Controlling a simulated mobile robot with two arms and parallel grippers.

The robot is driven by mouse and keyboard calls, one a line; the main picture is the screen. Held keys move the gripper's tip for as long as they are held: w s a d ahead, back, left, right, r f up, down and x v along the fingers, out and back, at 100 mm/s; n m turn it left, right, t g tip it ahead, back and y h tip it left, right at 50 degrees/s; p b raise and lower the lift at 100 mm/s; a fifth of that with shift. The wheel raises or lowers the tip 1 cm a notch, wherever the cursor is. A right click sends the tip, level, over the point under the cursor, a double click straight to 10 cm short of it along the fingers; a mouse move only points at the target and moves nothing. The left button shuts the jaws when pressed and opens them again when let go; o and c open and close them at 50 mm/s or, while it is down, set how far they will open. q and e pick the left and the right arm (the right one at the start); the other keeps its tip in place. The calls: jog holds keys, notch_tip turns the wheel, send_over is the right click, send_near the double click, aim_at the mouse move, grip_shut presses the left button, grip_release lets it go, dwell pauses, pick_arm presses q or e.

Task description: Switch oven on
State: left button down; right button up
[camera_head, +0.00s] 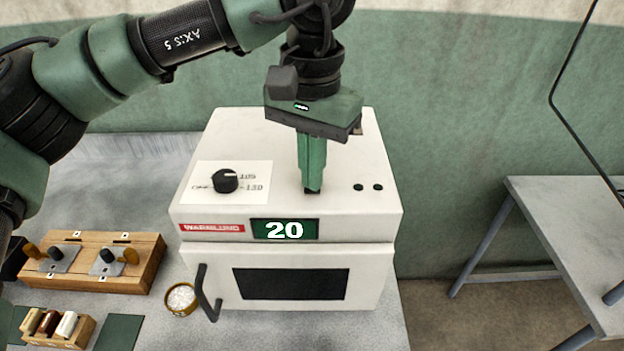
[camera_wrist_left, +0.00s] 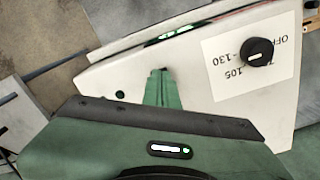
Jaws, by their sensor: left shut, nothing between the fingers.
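The white oven (camera_head: 380,195) stands on the grey table with its door closed. Its green display (camera_head: 284,229) reads 20. A black knob (camera_head: 225,180) sits on a white label on its top, at the left; the knob also shows in the left wrist view (camera_wrist_left: 260,52). My left gripper (camera_head: 312,190) is shut and empty, pointing down at the oven's top, right of the knob. Its fingertips (camera_wrist_left: 158,75) are close to the top surface; I cannot tell whether they touch it. My right gripper is not in view.
Left of the oven are a wooden block with metal plates and handles (camera_head: 140,268), a small bowl of white grains (camera_head: 181,299) and a wooden rack of vials (camera_head: 55,328). The door handle (camera_head: 206,293) sticks out in front. Another table (camera_head: 560,210) stands at the right.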

pick_arm(q)
jog(key=shift+f, duration=0.25)
jog(key=shift+r+p, duration=0.6)
jog(key=shift+r, duration=0.3)
jog(key=shift+r+p, duration=2)
jog(key=shift+r, duration=0.65)
